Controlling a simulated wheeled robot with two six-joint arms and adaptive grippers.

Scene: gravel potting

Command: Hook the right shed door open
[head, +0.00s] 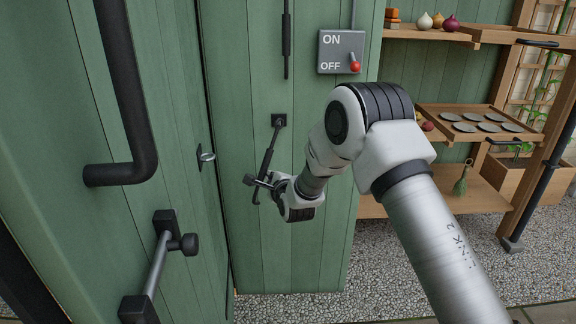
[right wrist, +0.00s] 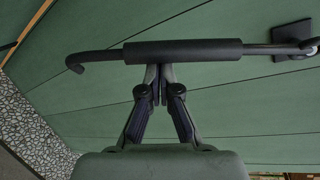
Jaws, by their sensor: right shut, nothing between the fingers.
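The green shed door (head: 100,230) stands at the left in the head view, with a black bar handle (head: 130,110). A metal eye on a small plate (head: 206,157) shows near its edge. A dark hook rod (head: 270,150) hangs slanted from a plate (head: 279,120) on the green wall (head: 300,240). In the right wrist view the hook has a thick black sleeve (right wrist: 185,50) and a bent end at the left. My right gripper (head: 264,183) is shut and empty, its fingertips (right wrist: 158,70) at the sleeve, perhaps touching it. The hook is apart from the eye. My left gripper is out of view.
A black bolt (head: 160,260) sits low on the door. A grey ON/OFF switch box (head: 341,52) with a red-tipped lever is on the wall above my right arm. Wooden shelves (head: 440,200) with onions and saucers stand at the right. Gravel (head: 370,260) covers the ground.

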